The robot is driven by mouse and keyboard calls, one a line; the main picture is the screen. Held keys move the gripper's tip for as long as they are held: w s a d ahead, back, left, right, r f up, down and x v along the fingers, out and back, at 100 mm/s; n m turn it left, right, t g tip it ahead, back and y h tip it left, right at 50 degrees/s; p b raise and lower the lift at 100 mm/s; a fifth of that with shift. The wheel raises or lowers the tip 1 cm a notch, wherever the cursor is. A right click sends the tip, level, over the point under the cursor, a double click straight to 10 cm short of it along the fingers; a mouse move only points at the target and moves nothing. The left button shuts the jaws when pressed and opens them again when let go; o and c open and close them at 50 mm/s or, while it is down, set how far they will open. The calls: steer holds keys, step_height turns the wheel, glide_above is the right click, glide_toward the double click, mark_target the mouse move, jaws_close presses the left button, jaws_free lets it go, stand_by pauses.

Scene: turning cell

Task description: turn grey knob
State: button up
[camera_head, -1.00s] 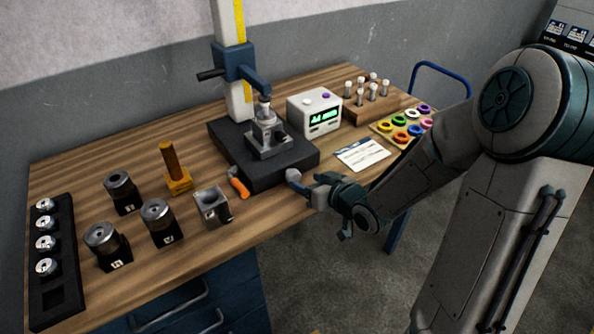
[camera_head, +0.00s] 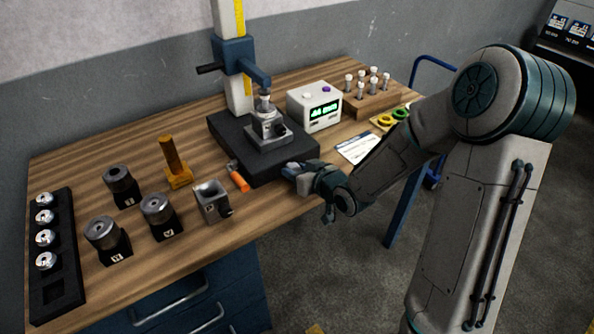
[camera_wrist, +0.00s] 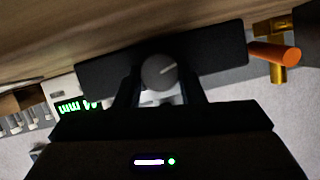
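The grey knob (camera_wrist: 159,72), round with a pale line on its face, shows in the wrist view in front of the long black base (camera_wrist: 100,72) of the height stand. My gripper (camera_wrist: 160,84) has its two dark fingers apart, one on each side of the knob. I see no clear contact with the knob.
A display box (camera_head: 315,108) and a white card (camera_head: 358,148) are to the right. A fixture (camera_head: 267,132) sits on the base.

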steer(key=shift+r+m+g+y+p, duration=0.15)
steer(key=shift+m+g+y+p, duration=0.2)
steer(key=shift+p, duration=0.55)
steer(key=shift+w+d+f+m+y+p, duration=0.1)
steer(key=shift+f+m+y+p, duration=0.2)
steer(key=shift+m+p, duration=0.35)
steer(key=shift+r, duration=0.1)
steer(key=o, duration=1)
steer(key=p+v, duration=1.1)
steer(key=v, duration=0.2)
steer(key=shift+d+r+p, duration=0.25)
steer(key=shift+p, duration=0.05)
